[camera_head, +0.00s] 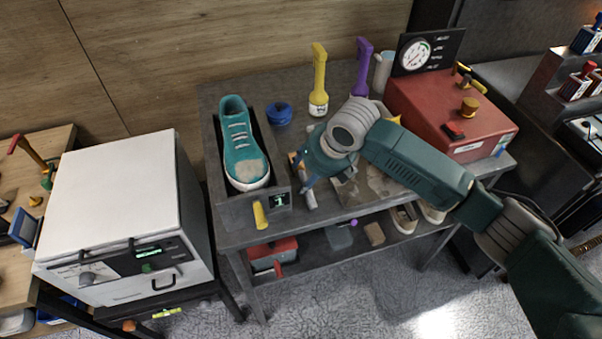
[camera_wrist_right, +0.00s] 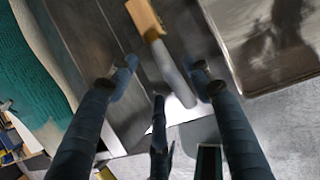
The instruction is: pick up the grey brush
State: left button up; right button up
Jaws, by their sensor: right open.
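The grey brush (camera_head: 310,199) lies on the dark workbench, just right of the shoe tray, mostly hidden under my right gripper in the head view. In the right wrist view the brush (camera_wrist_right: 174,76) shows a grey handle and a tan block-like head. My right gripper (camera_head: 306,170) is open above it. In the wrist view the brush handle lies between the spread fingertips of the gripper (camera_wrist_right: 163,78). I cannot tell whether they touch it. My left gripper is out of view.
A teal sneaker (camera_head: 241,148) stands in a dark tray (camera_head: 276,189) to the left. A metal plate (camera_head: 375,188) lies to the right, partly under my arm. A red machine (camera_head: 430,110) fills the bench's right side.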

aim_at(302, 177)
jog(key=x, duration=0.1)
jog(key=p+x, duration=0.1)
jog(key=x, duration=0.1)
jog(key=shift+w+f, duration=0.1)
jog(key=shift+w, duration=0.3)
jog(key=shift+w+a+f, duration=0.1)
jog(key=shift+w+f, duration=0.05)
jog(key=shift+f, duration=0.25)
jog(key=shift+c, duration=0.3)
jog(key=c, duration=1.2)
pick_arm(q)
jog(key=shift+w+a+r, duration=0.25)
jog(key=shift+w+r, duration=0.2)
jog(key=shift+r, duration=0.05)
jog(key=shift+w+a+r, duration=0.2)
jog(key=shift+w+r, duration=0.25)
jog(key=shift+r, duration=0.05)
